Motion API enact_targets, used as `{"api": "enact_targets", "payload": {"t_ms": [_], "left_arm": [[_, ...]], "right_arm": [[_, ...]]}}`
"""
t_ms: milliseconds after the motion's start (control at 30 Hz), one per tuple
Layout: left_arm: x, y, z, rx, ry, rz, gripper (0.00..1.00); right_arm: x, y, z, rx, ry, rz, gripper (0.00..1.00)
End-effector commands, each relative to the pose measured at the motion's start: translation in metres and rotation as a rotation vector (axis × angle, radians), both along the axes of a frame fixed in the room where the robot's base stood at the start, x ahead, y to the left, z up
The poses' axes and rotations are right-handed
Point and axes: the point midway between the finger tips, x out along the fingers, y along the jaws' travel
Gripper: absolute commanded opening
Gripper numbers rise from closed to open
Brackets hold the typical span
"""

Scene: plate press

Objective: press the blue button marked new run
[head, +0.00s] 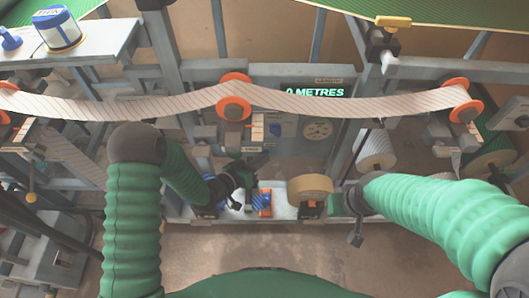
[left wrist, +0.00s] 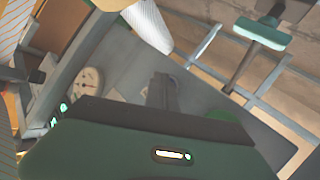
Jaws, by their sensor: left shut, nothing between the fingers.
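The grey control panel (head: 290,80) stands at the back middle with a lit green "0 METRES" display (head: 315,92) and a round dial (head: 318,129). A small dark blue spot (head: 276,130) sits on it left of the dial; I cannot read any "new run" marking. My left gripper (head: 262,160) is shut and empty, just below and in front of the panel's lower left part. In the left wrist view its dark fingers (left wrist: 163,92) lie over the grey panel, beside the dial (left wrist: 88,82). My right gripper (head: 356,235) is small and dark; its fingers are unclear.
A striped orange-and-white web (head: 160,108) runs across over orange rollers (head: 234,97). A white tray (head: 283,211) below holds a tan tape roll (head: 310,187) and a blue-and-orange item (head: 264,202). A side table (head: 100,40) carries a blue-and-white tin (head: 58,30).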

Motion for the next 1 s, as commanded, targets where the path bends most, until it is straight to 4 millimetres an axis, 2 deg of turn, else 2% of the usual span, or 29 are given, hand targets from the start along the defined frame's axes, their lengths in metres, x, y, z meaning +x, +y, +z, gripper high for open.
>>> {"api": "enact_targets", "payload": {"t_ms": [200,567,1000], "left_arm": [[-0.011,0.000,0.001,0.000,0.001,0.001,0.00],[-0.016,0.000,0.001,-0.001,0.002,0.000,0.00],[-0.058,0.000,0.001,-0.001,0.001,0.001,0.00]], "right_arm": [[0.000,0.000,0.004,0.000,0.000,0.000,0.36],[0.000,0.000,0.005,0.000,0.000,0.000,0.36],[0.000,0.000,0.013,0.000,0.000,0.000,0.36]]}}
